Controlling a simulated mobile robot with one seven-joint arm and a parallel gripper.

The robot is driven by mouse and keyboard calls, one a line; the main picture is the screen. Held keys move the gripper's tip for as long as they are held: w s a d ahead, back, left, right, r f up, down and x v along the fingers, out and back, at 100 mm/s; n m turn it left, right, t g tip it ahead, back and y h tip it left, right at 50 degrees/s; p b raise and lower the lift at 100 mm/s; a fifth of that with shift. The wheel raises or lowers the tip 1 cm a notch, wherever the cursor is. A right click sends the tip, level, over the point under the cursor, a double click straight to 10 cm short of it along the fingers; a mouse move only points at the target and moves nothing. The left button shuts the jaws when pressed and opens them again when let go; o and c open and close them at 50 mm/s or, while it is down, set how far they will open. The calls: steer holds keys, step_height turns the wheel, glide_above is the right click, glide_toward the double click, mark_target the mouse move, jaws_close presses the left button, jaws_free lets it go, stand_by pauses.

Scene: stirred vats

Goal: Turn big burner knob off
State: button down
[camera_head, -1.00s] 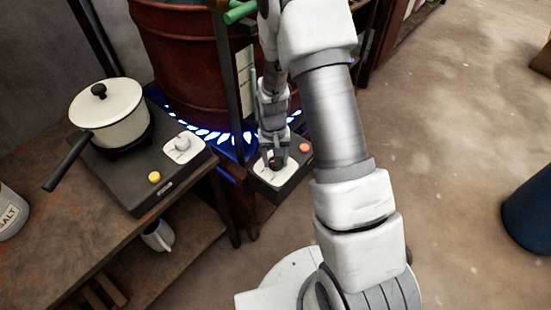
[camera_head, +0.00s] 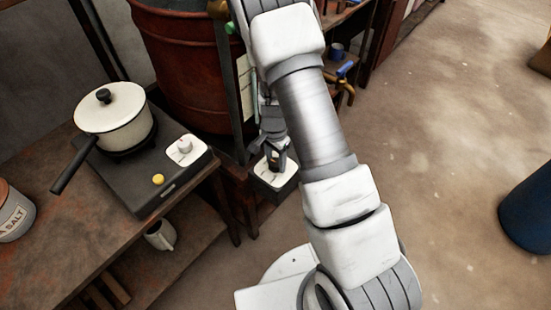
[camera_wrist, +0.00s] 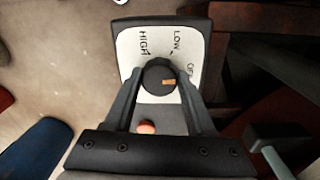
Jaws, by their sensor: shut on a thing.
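The big burner's black knob (camera_wrist: 157,72) sits on a white dial plate (camera_wrist: 133,50) marked HIGH, LOW and OFF. Its orange mark lies on the right side of the knob, toward the OFF lettering. My gripper (camera_wrist: 158,80) is shut on the knob, one finger on each side. In the head view my gripper (camera_head: 274,160) is over the burner's control box (camera_head: 268,185) and partly hides it. An orange button (camera_wrist: 146,127) shows between the fingers. The big red vat (camera_head: 180,60) stands behind, and no blue flames show under it.
A small black burner (camera_head: 130,185) with a white pot (camera_head: 113,122) stands on the wooden table (camera_head: 60,230) at left, beside a salt jar (camera_head: 14,215). A blue barrel (camera_head: 527,218) is at far right. The floor between is clear.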

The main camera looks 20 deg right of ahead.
mark_target(275, 161)
steer(key=shift+m, duration=0.6)
steer(key=shift+c, duration=1.1)
jaws_free()
step_height(275, 161, up, 12)
steer(key=p, duration=0.3)
steer(key=shift+w+p, duration=0.2)
steer(key=shift+p, duration=0.1)
steer(key=shift+a, duration=0.1)
